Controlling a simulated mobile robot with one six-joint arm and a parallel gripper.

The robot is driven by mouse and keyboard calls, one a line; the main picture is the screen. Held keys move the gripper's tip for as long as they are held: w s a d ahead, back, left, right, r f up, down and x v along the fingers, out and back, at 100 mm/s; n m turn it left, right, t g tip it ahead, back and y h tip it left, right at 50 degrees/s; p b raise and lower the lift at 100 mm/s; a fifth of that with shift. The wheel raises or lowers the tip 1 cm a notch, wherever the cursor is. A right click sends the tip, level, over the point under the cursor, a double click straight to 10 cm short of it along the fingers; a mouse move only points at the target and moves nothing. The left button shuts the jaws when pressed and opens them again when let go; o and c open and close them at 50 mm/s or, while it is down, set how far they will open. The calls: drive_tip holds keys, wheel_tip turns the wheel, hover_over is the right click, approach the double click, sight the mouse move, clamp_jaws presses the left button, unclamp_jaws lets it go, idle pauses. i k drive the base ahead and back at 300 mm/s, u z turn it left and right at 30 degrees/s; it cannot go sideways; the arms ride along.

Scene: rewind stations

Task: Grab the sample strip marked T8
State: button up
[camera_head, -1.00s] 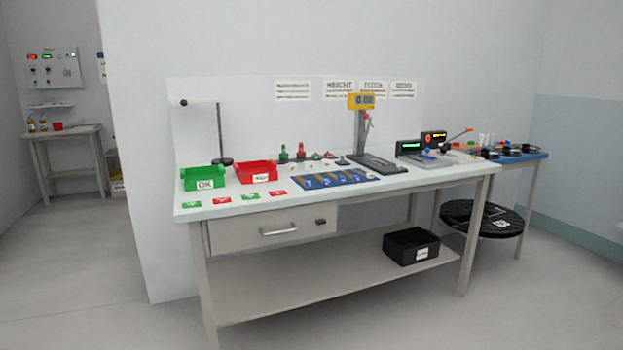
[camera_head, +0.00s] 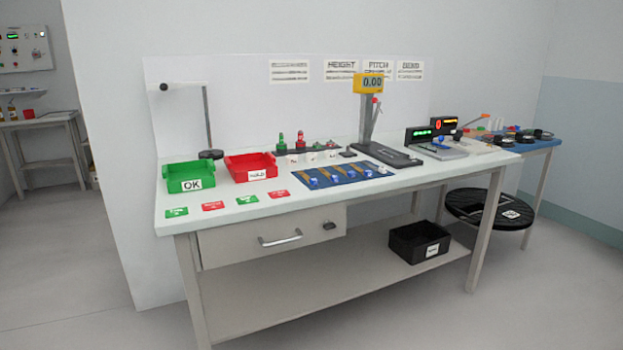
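A blue mat (camera_head: 309,187) lies on the front middle of the workbench (camera_head: 390,195). My gripper is not in view.
A green OK bin (camera_head: 185,172) and a red HOLD bin (camera_head: 252,164) stand left of the mat. Green and red cards (camera_head: 213,206) lie along the front edge. A gauge with a yellow display (camera_head: 369,83) stands behind right. A black bin (camera_head: 419,237) sits on the lower shelf. Floor in front is clear.

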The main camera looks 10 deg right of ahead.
sight(314, 182)
drive_tip(key=u, duration=0.4)
drive_tip(key=k, duration=1.35)
drive_tip(key=u, duration=0.9)
drive_tip(key=i, duration=1.45)
drive_tip(key=z, duration=0.45)
drive_tip(key=i, duration=0.75)
drive_tip(key=z, duration=0.25)
